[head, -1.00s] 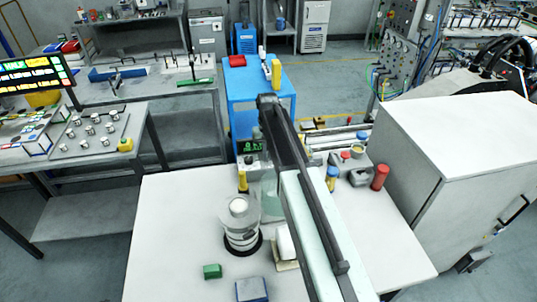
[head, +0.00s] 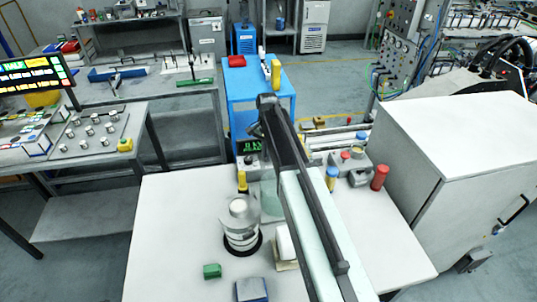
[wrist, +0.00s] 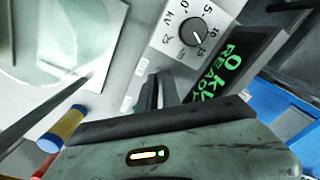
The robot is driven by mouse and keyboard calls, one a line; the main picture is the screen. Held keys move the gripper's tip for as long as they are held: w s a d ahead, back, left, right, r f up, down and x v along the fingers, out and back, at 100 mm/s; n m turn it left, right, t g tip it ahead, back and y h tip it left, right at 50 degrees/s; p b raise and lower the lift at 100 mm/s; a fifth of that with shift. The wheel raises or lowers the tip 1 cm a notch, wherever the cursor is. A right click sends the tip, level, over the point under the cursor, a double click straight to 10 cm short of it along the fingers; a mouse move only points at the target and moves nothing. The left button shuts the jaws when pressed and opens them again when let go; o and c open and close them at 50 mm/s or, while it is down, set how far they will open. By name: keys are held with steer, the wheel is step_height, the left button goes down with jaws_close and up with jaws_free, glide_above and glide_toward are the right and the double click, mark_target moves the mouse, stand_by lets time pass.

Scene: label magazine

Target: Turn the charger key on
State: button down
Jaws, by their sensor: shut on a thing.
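The charger shows in the wrist view as a grey panel with a kV dial (wrist: 195,33) and a display (wrist: 230,68) reading "0 kV READY" in green. My gripper (wrist: 158,90) is beside the display, its dark fingers close together against the panel. It is shut on the charger key, which the fingers hide, so I cannot tell which way the key points. Two small white marks (wrist: 141,67) sit by the fingers. In the head view, the charger's green display (head: 249,146) shows left of my arm, which hides most of the gripper.
A yellow and blue cylinder (wrist: 62,129) is left of my gripper in the wrist view. On the white table (head: 180,220) stand a ringed cylinder (head: 241,225), a green block (head: 212,271) and a red cylinder (head: 380,177). A large grey cabinet (head: 400,150) is at the right.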

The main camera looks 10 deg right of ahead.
steer(key=m, duration=0.4)
steer(key=shift+m, duration=1.9)
steer(key=c, duration=1.5)
jaws_free()
steer(key=shift+c, duration=0.2)
step_height(320, 180, up, 8)
steer(key=p, duration=0.8)
steer(key=shift+f, duration=0.1)
